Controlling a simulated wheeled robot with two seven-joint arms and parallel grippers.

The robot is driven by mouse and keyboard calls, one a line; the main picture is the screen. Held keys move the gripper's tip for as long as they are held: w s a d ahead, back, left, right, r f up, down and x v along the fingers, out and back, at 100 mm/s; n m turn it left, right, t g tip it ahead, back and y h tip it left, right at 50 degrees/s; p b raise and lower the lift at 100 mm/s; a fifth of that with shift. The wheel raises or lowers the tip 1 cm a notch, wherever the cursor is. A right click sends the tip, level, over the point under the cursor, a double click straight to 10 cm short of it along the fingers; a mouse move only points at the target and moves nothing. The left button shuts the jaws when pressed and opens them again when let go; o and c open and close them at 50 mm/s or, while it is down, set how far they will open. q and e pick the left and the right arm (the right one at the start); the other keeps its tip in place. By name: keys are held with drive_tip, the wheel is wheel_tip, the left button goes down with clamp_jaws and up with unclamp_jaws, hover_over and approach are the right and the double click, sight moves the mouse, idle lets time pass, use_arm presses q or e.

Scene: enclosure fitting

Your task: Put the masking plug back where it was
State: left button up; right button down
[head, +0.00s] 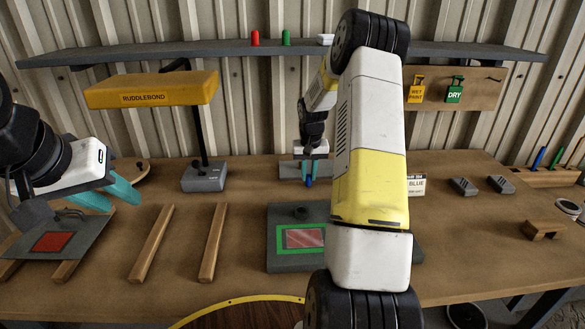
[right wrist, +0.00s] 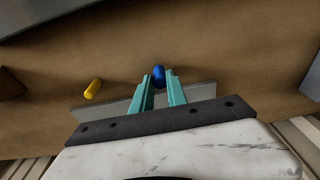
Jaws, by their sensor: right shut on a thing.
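My right gripper (head: 306,176) is shut on a small blue plug (head: 309,182) above the back of the bench. The right wrist view shows the blue plug (right wrist: 158,74) at the fingertips of the right gripper (right wrist: 160,88). A yellow plug (right wrist: 92,89) lies apart on the bench in that view; I cannot find it in the head view. A red plug (head: 255,38) and a green plug (head: 286,39) stand on the shelf. My left gripper (head: 122,203) is open and empty at the left. A grey enclosure panel (head: 283,262) with a green-framed window lies front centre, partly hidden by my right arm.
A grey plate with a red square (head: 52,241) rests at the left on wooden rails; bare rails (head: 214,243) stand beside it. A yellow RUDDLEBOND lamp (head: 150,92) stands behind. The shelf (head: 130,54) spans the back. A wooden block (head: 543,229) sits at right.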

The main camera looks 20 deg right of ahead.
drive_tip(key=shift+f, duration=0.25)
drive_tip(key=shift+f, duration=0.1)
drive_tip(key=c, duration=1.3)
unclamp_jaws()
